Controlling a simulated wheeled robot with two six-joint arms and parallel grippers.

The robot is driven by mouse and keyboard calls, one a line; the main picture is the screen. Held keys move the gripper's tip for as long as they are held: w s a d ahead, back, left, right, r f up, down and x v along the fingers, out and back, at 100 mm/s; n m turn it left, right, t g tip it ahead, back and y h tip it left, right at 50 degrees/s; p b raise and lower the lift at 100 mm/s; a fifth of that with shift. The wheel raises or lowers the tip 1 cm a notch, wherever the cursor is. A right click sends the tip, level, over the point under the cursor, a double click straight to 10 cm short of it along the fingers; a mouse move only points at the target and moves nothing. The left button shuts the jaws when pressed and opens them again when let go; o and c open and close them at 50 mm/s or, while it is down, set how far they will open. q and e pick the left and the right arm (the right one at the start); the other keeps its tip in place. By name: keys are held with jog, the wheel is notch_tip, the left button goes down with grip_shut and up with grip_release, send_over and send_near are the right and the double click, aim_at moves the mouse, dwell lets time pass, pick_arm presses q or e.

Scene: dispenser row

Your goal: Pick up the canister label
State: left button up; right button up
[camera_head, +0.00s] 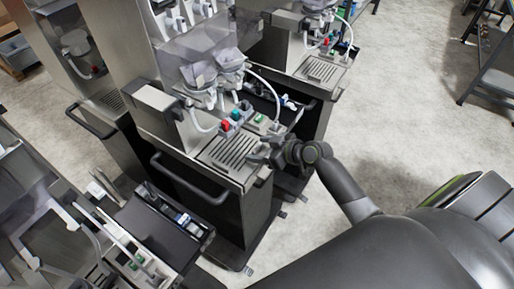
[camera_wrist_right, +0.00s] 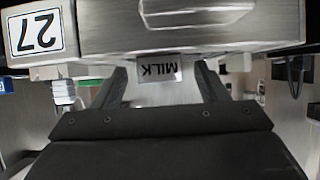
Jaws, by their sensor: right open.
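A small grey label (camera_wrist_right: 159,66) reading MILK in black shows upside down in the right wrist view, just below the edge of a metal housing. My right gripper (camera_wrist_right: 161,78) is open, with one finger on each side of the label. The fingers look apart from it, though I cannot tell the depth. In the head view my right gripper (camera_head: 266,150) is by the right front corner of the middle dispenser (camera_head: 222,150), near its drip grate. I cannot make out the label there. My left gripper is not in view.
A plate marked 27 (camera_wrist_right: 36,32) is on the housing beside the label. The middle dispenser has a front handle (camera_head: 188,180) and a hose. Other dispensers stand to the left and behind. Open concrete floor (camera_head: 400,130) lies on the right, with a dark rack beyond.

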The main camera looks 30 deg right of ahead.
jog(key=c, duration=1)
jog(key=shift+c, duration=0.2)
notch_tip(320, 180, up, 18)
jog(key=b, duration=0.2)
jog(key=w+d+r+p, duration=0.1)
jog(key=w+r+p, duration=0.2)
jog(key=r, duration=0.7)
jog(key=w+d+r+p, duration=0.1)
jog(key=w+r+p, duration=0.3)
jog(key=r, duration=0.6)
jog(key=w+d+r+p, duration=0.1)
jog(key=w+r+p, duration=0.3)
jog(key=r, duration=0.6)
jog(key=shift+w+r, duration=0.2)
jog(key=shift+w, duration=0.65)
